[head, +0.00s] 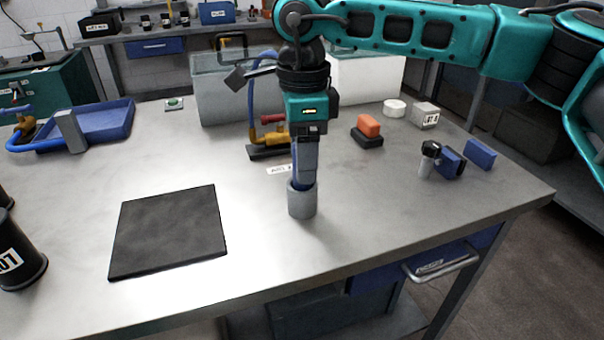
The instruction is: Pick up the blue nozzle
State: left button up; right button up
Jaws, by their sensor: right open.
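My right gripper (303,180) points straight down at the middle of the table. It is open, and its fingertips are at the mouth of a short grey cylindrical holder (302,204). A little dark blue shows at the fingers just above the holder's rim. I cannot tell whether this is the blue nozzle or part of the gripper. The fingers hide most of the holder's opening. My left gripper is not in view.
A black mat (168,232) lies at left front. Behind the gripper is a brass valve with a blue hose (268,138). To the right are an orange-topped block (368,125), a black-capped bottle (427,160) and blue blocks (480,154). A blue tray (105,122) is at left.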

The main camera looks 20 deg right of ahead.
notch_tip(320, 180, down, 2)
jog(key=shift+f, duration=0.1)
jog(key=c, duration=1)
jog(key=shift+c, duration=0.6)
jog(key=shift+r, duration=0.2)
